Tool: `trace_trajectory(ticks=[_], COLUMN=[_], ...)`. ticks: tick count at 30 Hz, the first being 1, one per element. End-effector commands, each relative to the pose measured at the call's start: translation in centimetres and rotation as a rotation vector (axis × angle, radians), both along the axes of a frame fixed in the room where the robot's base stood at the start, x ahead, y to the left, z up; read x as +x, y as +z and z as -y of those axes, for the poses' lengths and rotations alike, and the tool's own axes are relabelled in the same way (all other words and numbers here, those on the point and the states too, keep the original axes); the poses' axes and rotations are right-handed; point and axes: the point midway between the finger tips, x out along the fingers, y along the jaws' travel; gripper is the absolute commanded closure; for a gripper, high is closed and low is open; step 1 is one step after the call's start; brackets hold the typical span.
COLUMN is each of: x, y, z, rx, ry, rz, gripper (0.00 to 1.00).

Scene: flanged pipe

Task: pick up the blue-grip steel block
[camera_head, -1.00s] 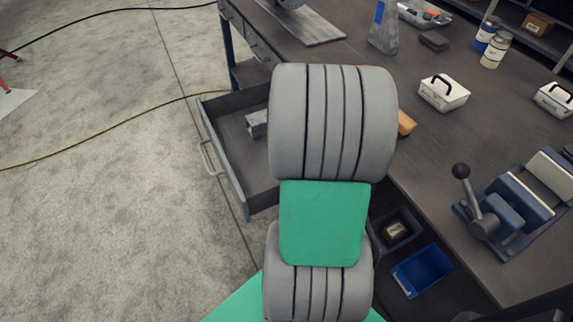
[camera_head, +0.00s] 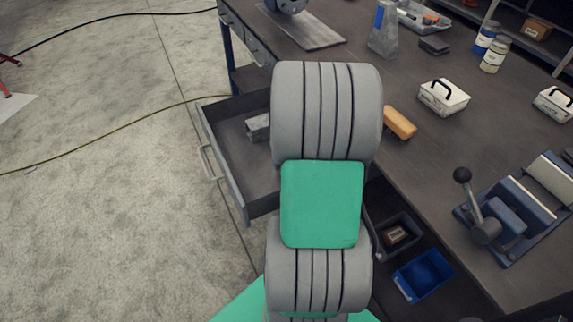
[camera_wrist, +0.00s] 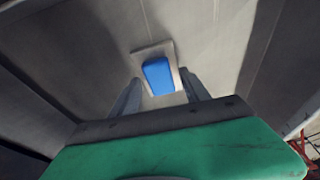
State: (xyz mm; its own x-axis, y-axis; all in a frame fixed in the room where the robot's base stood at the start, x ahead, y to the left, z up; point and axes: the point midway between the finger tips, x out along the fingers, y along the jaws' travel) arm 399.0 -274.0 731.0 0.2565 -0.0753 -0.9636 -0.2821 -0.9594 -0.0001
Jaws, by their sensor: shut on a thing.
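In the wrist view, a steel block with a blue grip (camera_wrist: 158,74) sits between the two fingers of my gripper (camera_wrist: 162,90). The gripper is shut on it. Grey walls and a grey surface surround the block in that view. In the head view, my arm hides the gripper. A small grey metal piece (camera_head: 258,127) shows in the open drawer (camera_head: 222,130), partly behind my arm; I cannot tell whether it is the held block. Another grey steel piece with a blue patch (camera_head: 384,32) stands on the workbench.
The concrete floor left of the drawer is mostly clear.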

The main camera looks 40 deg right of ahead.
Motion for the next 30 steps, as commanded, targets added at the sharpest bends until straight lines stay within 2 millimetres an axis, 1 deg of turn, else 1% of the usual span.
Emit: trace_trajectory(ticks=[1, 7, 26, 30], x=[0.01, 0.01, 0.01, 0.05], y=[0.03, 0.04, 0.09, 0.83], z=[-0.01, -0.01, 0.01, 0.05], rx=[0.000, 0.000, 0.000, -0.001], ry=[0.000, 0.000, 0.000, 0.000], rz=[0.000, 0.000, 0.001, 0.002], gripper=[0.83, 0.99, 1.00, 1.00])
